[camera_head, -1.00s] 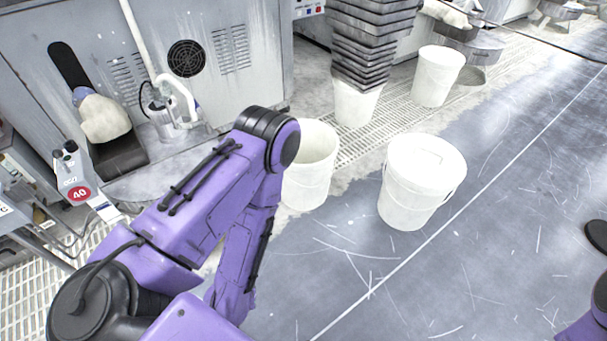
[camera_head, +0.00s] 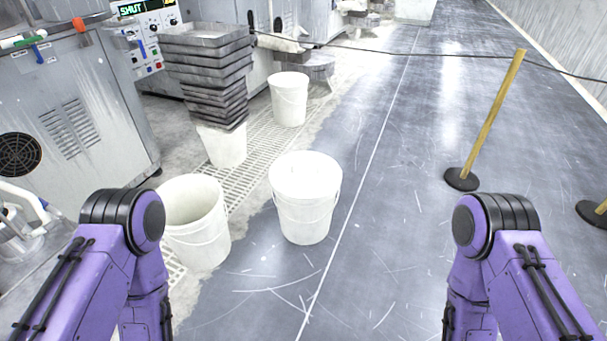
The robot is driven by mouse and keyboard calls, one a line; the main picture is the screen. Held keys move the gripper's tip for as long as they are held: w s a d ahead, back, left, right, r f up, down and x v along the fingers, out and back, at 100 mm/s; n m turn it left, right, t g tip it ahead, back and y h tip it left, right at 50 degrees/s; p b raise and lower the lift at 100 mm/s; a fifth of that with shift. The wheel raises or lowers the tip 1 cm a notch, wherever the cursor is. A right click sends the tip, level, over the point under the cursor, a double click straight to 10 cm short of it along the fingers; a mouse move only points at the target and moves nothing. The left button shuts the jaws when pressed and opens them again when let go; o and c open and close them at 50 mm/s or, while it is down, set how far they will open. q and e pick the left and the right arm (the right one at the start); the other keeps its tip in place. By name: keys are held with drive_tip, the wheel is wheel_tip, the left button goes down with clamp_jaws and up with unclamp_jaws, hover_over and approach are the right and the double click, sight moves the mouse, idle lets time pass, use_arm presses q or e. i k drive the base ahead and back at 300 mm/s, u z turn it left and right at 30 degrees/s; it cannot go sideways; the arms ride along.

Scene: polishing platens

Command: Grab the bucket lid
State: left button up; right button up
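A white bucket (camera_head: 305,214) stands upright on the grey floor near the middle of the head view. A white lid (camera_head: 305,172) covers its top. My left arm is bent at the lower left and my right arm at the lower right, both well apart from the lidded bucket. Neither gripper shows in the head view; only the purple arm links are seen.
An open white bucket (camera_head: 200,240) stands left of the lidded one, close to my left arm. Stacked grey trays (camera_head: 207,75) rest on another bucket (camera_head: 222,147). A yellow post (camera_head: 490,110) stands on the right. The floor between is clear.

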sight(298, 176)
drive_tip(key=z, duration=0.4)
drive_tip(key=i, duration=0.65)
drive_tip(key=z, duration=0.3)
